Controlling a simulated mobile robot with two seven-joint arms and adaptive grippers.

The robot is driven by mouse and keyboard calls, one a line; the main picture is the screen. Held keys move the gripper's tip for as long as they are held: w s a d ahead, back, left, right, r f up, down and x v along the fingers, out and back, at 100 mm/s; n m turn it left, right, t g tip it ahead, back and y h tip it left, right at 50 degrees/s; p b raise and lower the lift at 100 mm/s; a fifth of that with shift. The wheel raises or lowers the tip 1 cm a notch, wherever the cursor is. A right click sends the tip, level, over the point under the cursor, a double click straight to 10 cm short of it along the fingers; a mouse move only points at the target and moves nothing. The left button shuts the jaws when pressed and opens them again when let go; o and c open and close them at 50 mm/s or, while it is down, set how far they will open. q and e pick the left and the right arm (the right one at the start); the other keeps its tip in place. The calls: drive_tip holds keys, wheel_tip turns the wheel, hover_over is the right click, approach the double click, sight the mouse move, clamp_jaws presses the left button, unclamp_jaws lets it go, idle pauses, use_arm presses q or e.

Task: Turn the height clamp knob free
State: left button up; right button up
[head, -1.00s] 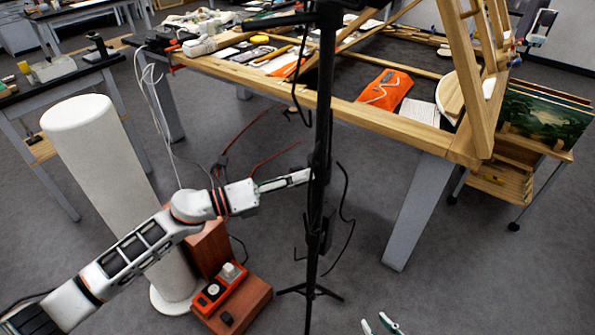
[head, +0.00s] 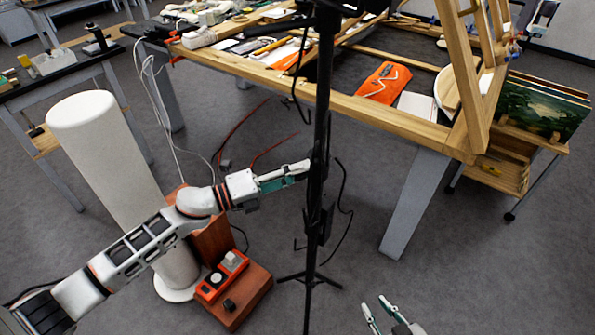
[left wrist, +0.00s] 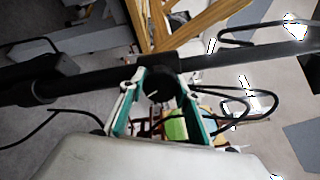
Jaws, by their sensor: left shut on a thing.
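The black stand post (head: 321,130) rises upright through the head view on a tripod base. It crosses the left wrist view as a dark bar (left wrist: 228,67). The round black height clamp knob (left wrist: 160,87) sits at the post, between the fingers of my left gripper (left wrist: 160,88). That gripper is shut on the knob from its two sides. In the head view my left gripper (head: 308,166) reaches the post at mid height, and the knob is hidden there. My right gripper (head: 374,303) shows at the bottom edge, apart from the stand, its two fingers spread and empty.
A wooden-edged workbench (head: 400,123) with an orange cloth (head: 383,83) stands behind the post. A white cylinder (head: 112,150) and a red-brown box with orange controls (head: 222,276) stand at left. Black cables hang by the post.

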use_arm(q)
drive_tip(key=o, duration=1.1)
drive_tip(key=shift+a, duration=0.1)
drive_tip(key=v, duration=1.1)
drive_tip(key=shift+s+a, duration=0.15)
drive_tip(key=shift+a, duration=0.25)
